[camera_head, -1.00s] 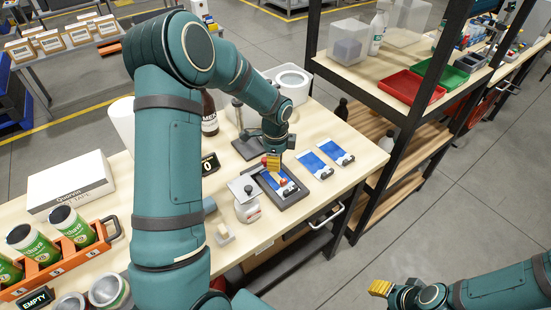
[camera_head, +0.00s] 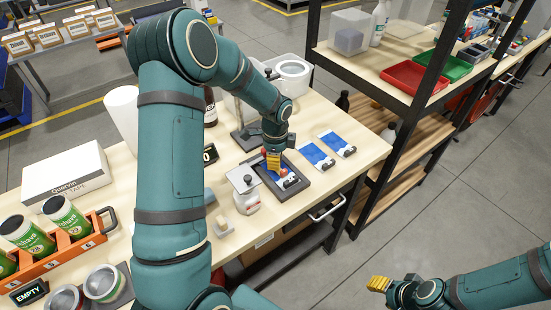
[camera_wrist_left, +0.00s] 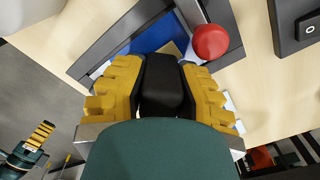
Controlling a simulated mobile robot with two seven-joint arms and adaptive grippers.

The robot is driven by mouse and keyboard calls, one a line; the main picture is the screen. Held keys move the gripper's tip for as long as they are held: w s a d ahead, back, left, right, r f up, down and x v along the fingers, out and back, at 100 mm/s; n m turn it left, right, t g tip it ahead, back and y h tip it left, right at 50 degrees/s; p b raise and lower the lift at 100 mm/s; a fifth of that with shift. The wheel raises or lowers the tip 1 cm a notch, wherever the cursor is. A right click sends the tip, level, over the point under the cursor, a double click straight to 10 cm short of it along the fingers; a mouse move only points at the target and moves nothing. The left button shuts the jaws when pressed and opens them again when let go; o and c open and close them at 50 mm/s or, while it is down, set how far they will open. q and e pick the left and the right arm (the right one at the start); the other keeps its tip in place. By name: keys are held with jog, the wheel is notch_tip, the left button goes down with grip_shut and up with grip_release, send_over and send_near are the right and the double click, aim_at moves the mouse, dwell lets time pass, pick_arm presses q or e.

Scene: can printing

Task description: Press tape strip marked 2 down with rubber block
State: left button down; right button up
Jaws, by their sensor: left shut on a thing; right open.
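My left gripper (camera_head: 273,162) is over a dark-framed tray (camera_head: 302,186) with a blue-and-white sheet (camera_head: 272,176) in it. The left wrist view shows its yellow fingers shut on a black block (camera_wrist_left: 162,85), likely the rubber block. A red round knob (camera_wrist_left: 210,42) is beside the block. A small tan patch (camera_wrist_left: 176,47) shows on the blue sheet (camera_wrist_left: 150,35) just beyond the block; I cannot tell if it is tape. No mark 2 is legible, and whether the block touches the sheet is hidden. My right gripper (camera_head: 378,284) is open and empty, over the floor.
Two more blue-and-white sheets (camera_head: 318,156) lie right of the tray. A small white-bodied container (camera_head: 244,190) stands left of it. A white tape box (camera_head: 66,172) and an orange can rack (camera_head: 70,252) are at the left. A shelf unit (camera_head: 380,55) stands right of the table.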

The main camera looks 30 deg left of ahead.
pick_arm(q)
jog(key=shift+f+b, duration=0.4)
jog(key=shift+f, duration=0.25)
dwell(1.5)
jog(key=shift+r+p, duration=2.45)
jog(key=shift+r, duration=1.15)
